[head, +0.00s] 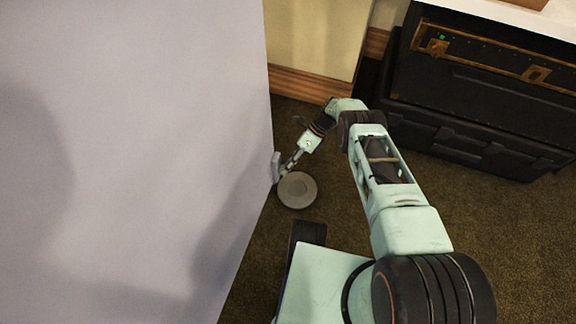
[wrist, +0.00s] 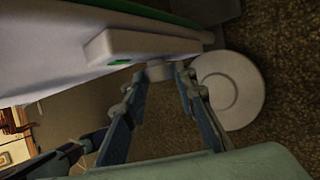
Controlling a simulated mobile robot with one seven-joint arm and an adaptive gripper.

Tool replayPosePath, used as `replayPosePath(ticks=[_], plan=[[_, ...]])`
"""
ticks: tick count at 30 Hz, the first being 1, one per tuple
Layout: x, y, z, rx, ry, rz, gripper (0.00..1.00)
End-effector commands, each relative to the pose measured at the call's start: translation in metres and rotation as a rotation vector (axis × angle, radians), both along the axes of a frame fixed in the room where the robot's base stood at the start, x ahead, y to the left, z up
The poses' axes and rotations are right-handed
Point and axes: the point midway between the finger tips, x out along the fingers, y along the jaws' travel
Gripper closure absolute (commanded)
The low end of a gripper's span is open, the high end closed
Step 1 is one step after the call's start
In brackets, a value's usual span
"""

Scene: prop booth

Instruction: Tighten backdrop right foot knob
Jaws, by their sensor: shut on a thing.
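The backdrop (head: 150,150) is a large pale grey panel filling the left of the head view. At its lower right edge is a small grey bracket (head: 276,167), beside a round grey foot disc (head: 298,190) on the floor. In the wrist view the bracket (wrist: 140,46) is a pale block with a green mark, and the disc (wrist: 230,88) lies to the right. My gripper (head: 289,163) reaches the bracket. In the wrist view its fingers (wrist: 161,78) are shut on a small grey knob (wrist: 160,70) below the bracket; the fingertips partly hide it.
A black case with brass fittings (head: 490,75) stands at the back right. A wall with a wooden skirting board (head: 310,87) is behind. Brown carpet (head: 480,225) is clear to the right of my arm.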

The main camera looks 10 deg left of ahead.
Motion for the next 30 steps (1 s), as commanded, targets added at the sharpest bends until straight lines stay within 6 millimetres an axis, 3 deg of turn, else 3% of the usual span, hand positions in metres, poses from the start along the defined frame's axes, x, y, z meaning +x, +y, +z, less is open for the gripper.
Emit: replayPosePath(ticks=[8, 9, 14, 23, 30], plan=[[-0.001, -0.002, -0.002, -0.003, 0.001, 0.001, 0.99], [-0.001, -0.002, -0.002, -0.003, 0.001, 0.001, 0.74], [-0.001, -0.001, -0.001, -0.002, 0.0, 0.0, 0.57], [0.001, -0.001, 0.001, -0.001, 0.0, 0.001, 0.57], [0.019, -0.016, 0.027, 0.001, -0.003, -0.002, 0.57]])
